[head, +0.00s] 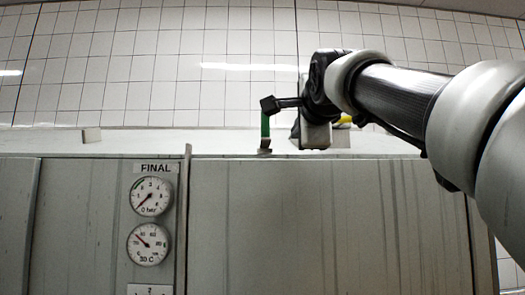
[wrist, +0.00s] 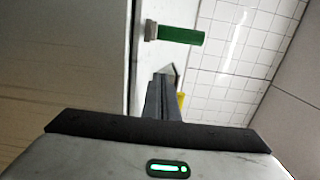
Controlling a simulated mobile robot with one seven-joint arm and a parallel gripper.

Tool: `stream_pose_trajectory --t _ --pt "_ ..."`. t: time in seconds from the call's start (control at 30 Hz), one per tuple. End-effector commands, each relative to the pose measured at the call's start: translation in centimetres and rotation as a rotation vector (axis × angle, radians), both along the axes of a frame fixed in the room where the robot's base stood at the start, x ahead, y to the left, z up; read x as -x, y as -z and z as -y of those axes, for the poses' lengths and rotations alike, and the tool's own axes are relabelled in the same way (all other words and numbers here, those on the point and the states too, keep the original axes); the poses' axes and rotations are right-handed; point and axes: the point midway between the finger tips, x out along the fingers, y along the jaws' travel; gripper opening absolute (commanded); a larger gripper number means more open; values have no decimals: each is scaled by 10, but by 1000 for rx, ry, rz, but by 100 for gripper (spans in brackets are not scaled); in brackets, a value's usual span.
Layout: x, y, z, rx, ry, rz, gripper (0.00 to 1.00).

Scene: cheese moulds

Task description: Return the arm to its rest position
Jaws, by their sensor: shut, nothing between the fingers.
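My arm reaches in from the right in the head view. My gripper (head: 268,104) is at its end, above the top edge of a grey metal cabinet (head: 320,220). Its fingers are together and empty. In the wrist view the shut fingers (wrist: 165,75) point toward a green handle (wrist: 181,35) on a small metal stem. In the head view the green handle (head: 265,125) stands upright on the cabinet top, just below the fingertips in the picture. I cannot tell whether they touch there; in the wrist view a gap shows between them.
The cabinet front carries two round gauges (head: 151,196) (head: 149,244) under a FINAL label (head: 156,168). A yellow thing (head: 345,119) shows partly behind my arm. A white tiled wall (head: 150,60) stands behind. The space left of my gripper above the cabinet looks clear.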

Motion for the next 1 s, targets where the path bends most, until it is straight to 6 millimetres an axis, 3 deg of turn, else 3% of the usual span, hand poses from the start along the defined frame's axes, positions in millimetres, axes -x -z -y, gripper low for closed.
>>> stream_pose_trajectory --t 0.1,0.3,0.47,0.57,0.67,0.87,1.0 --pt "32 3 -5 0 -2 6 0" --pt "65 1 -9 0 -1 3 0" --pt "77 3 -11 7 0 -4 0" --pt "77 25 -9 74 3 -48 0" --pt "78 74 -4 230 -3 -142 0" --pt "101 221 11 651 -106 -403 0" --pt "134 323 22 911 -248 -562 0"
